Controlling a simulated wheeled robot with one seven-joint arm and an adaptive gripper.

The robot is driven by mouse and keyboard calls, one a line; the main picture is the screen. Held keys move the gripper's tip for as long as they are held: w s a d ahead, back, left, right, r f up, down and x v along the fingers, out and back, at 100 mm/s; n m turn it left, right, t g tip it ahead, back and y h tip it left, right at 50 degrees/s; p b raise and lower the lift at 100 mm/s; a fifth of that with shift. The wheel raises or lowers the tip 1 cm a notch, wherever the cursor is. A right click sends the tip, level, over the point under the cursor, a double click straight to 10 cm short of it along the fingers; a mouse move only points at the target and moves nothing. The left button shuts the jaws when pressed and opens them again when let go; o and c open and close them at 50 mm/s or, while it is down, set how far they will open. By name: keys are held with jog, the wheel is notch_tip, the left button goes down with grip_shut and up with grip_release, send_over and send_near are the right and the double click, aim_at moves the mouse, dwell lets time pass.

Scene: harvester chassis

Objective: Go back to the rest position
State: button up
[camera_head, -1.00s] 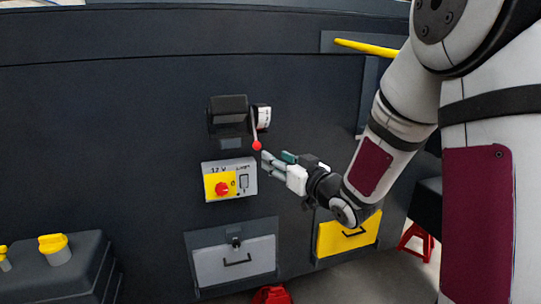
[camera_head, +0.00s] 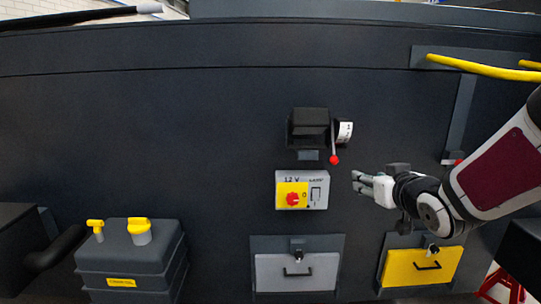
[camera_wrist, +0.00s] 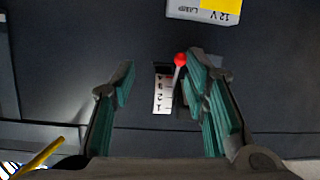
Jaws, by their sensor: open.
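My gripper (camera_head: 362,183) is in front of the dark chassis panel (camera_head: 200,130), to the right of and a little below a lever with a red ball knob (camera_head: 334,160). In the wrist view my gripper (camera_wrist: 160,90) has its teal-lined fingers spread apart, with nothing held. The red knob (camera_wrist: 180,60) shows near the right finger in that view. A white numbered scale (camera_wrist: 161,95) shows between the fingers, farther off on the panel. I cannot tell the exact gap from finger to lever.
A 12 V switch box (camera_head: 302,190) with a red knob is below the lever. A grey drawer (camera_head: 297,272) and a yellow drawer (camera_head: 421,267) are lower down. A dark tank (camera_head: 130,250) with yellow caps is at left. A yellow rail (camera_head: 480,68) is upper right.

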jog(key=s+a+g, duration=0.1)
jog(key=s+g, duration=0.2)
jog(key=s, duration=0.7)
jog(key=s+a+f+m+g, duration=0.1)
jog(key=s+a+g, duration=0.1)
jog(key=s, duration=0.8)
jog(key=s+a+g, duration=0.1)
jog(key=s+g, duration=0.3)
jog(key=s, duration=0.6)
jog(key=shift+s+a+f+m+g+h, duration=0.15)
jog(key=shift+a+f+m+g+h, duration=0.15)
jog(key=shift+a+m+h, duration=0.1)
